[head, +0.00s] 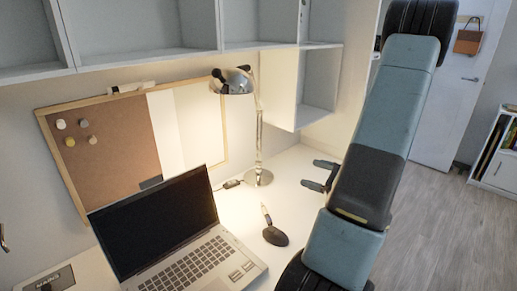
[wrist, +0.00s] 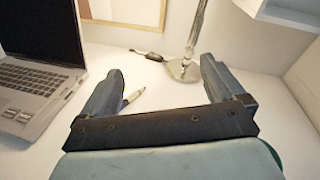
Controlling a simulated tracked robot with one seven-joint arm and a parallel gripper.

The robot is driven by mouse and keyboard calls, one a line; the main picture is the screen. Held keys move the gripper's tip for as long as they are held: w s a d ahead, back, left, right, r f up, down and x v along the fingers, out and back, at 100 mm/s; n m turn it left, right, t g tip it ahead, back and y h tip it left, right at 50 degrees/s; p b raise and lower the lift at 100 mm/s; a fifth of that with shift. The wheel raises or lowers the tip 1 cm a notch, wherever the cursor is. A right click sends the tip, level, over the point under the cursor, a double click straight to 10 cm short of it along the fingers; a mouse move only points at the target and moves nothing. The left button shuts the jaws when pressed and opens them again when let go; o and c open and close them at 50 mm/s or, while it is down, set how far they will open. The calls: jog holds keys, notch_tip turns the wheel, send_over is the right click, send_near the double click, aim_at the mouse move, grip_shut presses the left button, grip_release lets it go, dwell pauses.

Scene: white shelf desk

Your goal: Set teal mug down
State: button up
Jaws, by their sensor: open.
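No teal mug can be made out in the head view. In the wrist view, a dark green sliver (wrist: 272,153) shows at the right edge behind my gripper's body; I cannot tell whether it is the mug. My gripper (head: 311,175) is open over the white desk (head: 292,170), to the right of the lamp base. My arm hides part of the desk's right side in the head view.
An open laptop (head: 180,235) stands at the left. A dark object with a pen-like stick (head: 275,236) lies right of it. A lit desk lamp (head: 259,150) stands at the back. Shelves (head: 135,25) hang above.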

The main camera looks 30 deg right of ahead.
jog(key=s+a+r+n+g+y, duration=0.1)
jog(key=a+r+n+g, duration=0.35)
jog(key=a, duration=0.25)
jog(key=s+a+r+n+g, duration=0.1)
jog(key=a+r+n+g, duration=0.3)
jog(key=a, duration=0.4)
jog(key=s+a+r+n+g+y, duration=0.1)
jog(key=a+r+n+g, duration=0.1)
jog(key=a+n+g, duration=0.35)
jog(key=s+a+r+n+t+h, duration=0.4)
jog(key=s+a+r+n+h, duration=0.4)
jog(key=r+n, duration=0.4)
jog(key=shift+s+r+n+t+h, duration=0.2)
jog(key=shift+s+n+t+h, duration=0.1)
jog(key=shift+s+n+h, duration=0.5)
